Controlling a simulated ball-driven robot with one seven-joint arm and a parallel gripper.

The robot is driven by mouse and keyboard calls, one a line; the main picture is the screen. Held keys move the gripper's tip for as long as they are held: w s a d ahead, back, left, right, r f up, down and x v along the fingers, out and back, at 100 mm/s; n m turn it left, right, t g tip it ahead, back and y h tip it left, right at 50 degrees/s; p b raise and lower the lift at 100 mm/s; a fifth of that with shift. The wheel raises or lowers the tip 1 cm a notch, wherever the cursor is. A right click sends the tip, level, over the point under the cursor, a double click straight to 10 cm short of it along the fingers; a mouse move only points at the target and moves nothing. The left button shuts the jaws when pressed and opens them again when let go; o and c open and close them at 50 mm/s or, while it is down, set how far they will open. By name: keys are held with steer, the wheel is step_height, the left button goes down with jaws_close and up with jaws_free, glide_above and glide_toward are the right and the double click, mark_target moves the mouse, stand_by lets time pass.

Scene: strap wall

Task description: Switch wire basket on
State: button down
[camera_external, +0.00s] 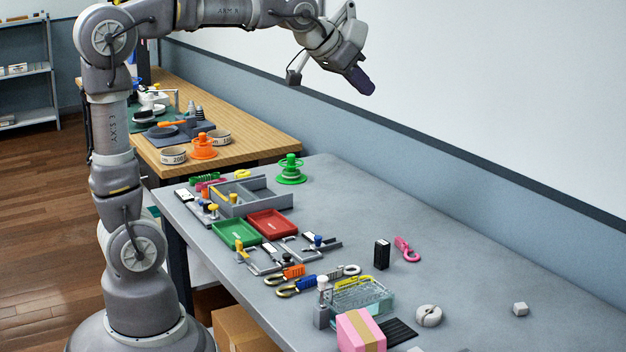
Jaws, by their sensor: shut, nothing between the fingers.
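The wire basket (358,291) is a mesh-like tray with yellow on its far rim. It seems to sit in or on a clear greenish container (372,307) near the front middle of the grey table. I cannot make out a switch on it. A grey post with a white top (323,289) stands beside its left end. My gripper (362,84) is shut and empty, raised high above the far part of the table, well away from the basket. Its dark purple fingertips point down and right.
A pink box with a tan band (352,331) stands close in front of the basket, with a dark ribbed pad (398,332) to its right. Several tools and red and green trays (272,224) crowd the left side. The right of the table (480,265) is mostly clear.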

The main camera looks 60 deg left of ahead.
step_height(320, 180, down, 13)
steer(key=s+d+g+p, duration=0.2)
steer(key=s+g, duration=0.1)
steer(key=g, duration=0.2)
steer(key=g+p, duration=0.2)
steer(key=g, duration=0.2)
glide_above(323, 279)
step_height(323, 279, down, 9)
steer(key=shift+f, duration=0.15)
steer(key=shift+y, duration=0.3)
step_height(323, 279, down, 14)
steer(key=b, duration=0.5)
